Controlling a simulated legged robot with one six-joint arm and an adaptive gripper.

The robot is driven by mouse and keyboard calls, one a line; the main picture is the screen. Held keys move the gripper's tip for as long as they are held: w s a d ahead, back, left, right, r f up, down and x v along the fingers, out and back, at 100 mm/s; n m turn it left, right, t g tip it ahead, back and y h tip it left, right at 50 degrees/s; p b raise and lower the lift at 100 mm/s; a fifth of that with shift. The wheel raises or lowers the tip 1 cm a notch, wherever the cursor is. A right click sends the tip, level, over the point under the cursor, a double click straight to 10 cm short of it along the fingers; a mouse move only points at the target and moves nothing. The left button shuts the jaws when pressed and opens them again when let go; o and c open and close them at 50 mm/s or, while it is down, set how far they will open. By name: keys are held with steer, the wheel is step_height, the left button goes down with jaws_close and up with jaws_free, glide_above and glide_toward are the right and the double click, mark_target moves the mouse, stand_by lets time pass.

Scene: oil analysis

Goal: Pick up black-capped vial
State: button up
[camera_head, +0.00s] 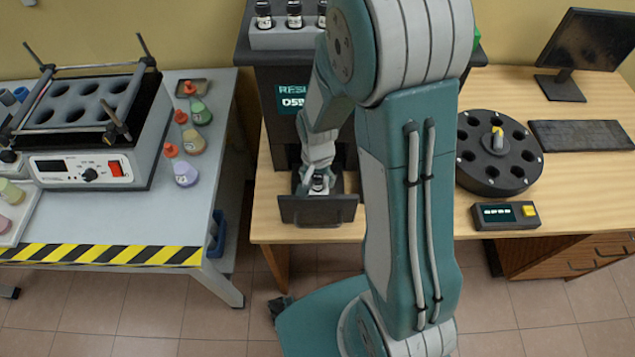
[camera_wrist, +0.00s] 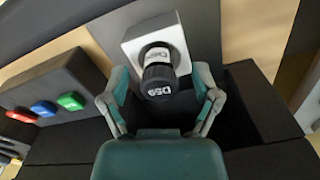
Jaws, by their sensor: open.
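The black-capped vial (camera_wrist: 158,79) stands in a white holder (camera_wrist: 150,38) in the wrist view, its cap marked "D59". In the head view the vial (camera_head: 318,184) is in the open drawer (camera_head: 318,210) of the black analyser. My gripper (camera_wrist: 160,88) is open, with one finger to the left of the cap and one to the right. A gap shows between the cap and each finger. In the head view my gripper (camera_head: 317,176) is down at the drawer, partly hiding the vial.
The black analyser (camera_head: 285,112) rises behind the drawer, with several black-capped vials (camera_head: 263,14) in a rack on top. Red, blue and green buttons (camera_wrist: 45,108) sit left of the holder. A black carousel (camera_head: 490,175) stands right on the wooden table.

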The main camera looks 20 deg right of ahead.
steer(key=shift+f, duration=0.1)
jaws_close()
